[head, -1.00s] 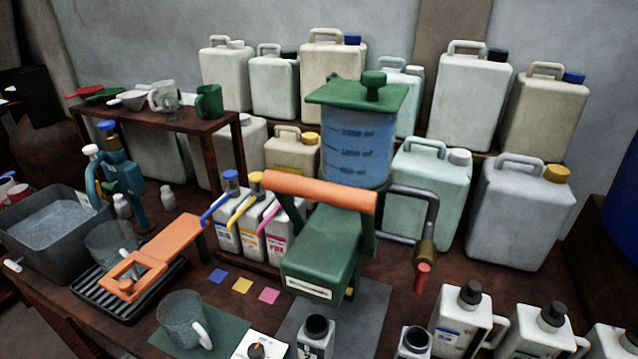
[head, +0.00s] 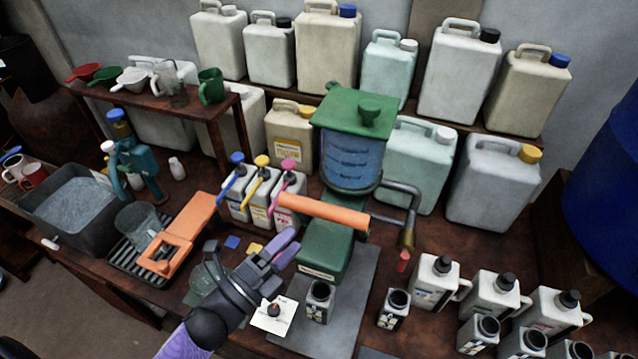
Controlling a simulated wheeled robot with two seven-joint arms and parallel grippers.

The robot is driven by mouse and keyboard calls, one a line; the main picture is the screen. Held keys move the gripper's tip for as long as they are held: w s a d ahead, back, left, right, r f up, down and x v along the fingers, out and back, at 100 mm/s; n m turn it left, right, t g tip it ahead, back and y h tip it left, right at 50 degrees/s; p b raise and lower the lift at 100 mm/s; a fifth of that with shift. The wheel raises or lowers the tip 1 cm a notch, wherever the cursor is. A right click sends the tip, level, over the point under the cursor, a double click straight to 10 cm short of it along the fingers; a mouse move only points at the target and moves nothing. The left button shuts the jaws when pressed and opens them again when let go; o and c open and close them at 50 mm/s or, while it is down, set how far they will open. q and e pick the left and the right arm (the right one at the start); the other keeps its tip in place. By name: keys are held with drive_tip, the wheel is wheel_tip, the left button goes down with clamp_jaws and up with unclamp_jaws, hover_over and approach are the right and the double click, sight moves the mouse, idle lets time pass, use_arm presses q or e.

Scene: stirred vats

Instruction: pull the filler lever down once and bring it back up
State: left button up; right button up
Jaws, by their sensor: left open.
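The filler (head: 322,250) is a green machine with a blue, green-lidded tank (head: 352,160) on top. Its lever is a thick orange bar (head: 322,213) lying across the front of the tank, tilted slightly down to the right. A bent grey pipe (head: 413,205) ends in a brass nozzle with a red tip at the right. My left gripper (head: 288,245) comes in from the lower left, open and empty. In the picture its purple fingertips are just below the bar's left end, apart from it. My right gripper is out of view.
My left arm partly covers a clear jug. Three pump bottles (head: 260,200) stand left of the filler. Several jerrycans line the back; several white bottles fill the front right.

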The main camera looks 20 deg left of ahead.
sight(318, 217)
use_arm(q)
drive_tip(key=x, duration=0.6)
drive_tip(key=p+x, duration=0.1)
drive_tip(key=x, duration=0.2)
drive_tip(key=shift+w+f, duration=0.1)
drive_tip(key=shift+f, duration=0.15)
clamp_jaws()
idle(0.9)
